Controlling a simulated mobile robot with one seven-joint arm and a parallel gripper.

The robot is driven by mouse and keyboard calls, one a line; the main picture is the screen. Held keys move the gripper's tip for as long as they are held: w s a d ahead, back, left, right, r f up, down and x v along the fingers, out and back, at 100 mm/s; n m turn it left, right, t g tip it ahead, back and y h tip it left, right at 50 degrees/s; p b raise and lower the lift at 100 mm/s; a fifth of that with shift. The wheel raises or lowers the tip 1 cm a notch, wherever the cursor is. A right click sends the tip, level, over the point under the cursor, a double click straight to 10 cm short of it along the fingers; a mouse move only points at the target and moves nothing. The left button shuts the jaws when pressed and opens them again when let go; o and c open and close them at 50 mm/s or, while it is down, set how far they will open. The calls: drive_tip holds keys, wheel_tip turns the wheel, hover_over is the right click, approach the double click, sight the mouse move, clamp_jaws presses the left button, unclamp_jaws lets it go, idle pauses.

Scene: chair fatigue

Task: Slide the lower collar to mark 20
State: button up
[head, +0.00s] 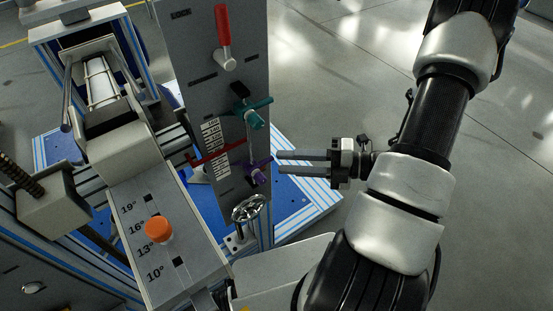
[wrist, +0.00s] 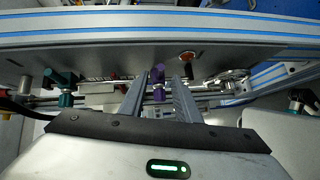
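The purple lower collar (head: 257,175) sits low on a vertical rod on the grey panel, below the teal collar (head: 256,118). A strip of white scale labels (head: 211,135) runs beside the rod; its numbers are too small to read. A red bar (head: 207,158) crosses near the strip's lower end. My gripper (head: 279,161) is open just right of the purple collar, with its fingers pointing at the panel. In the wrist view the purple collar (wrist: 158,92) shows between the two finger tips, nearer the left one; I cannot tell whether they touch.
A red lever (head: 223,45) is high on the panel and a handwheel (head: 249,208) is below the collars. An orange knob (head: 159,229) stands on the angle-marked plate (head: 200,262) at left. Open floor lies right of the panel.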

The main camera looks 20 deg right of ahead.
drive_tip(key=p+v, duration=0.1)
drive_tip(key=v, duration=1.2)
drive_tip(key=shift+s+r, duration=0.1)
drive_tip(key=shift+s, duration=0.05)
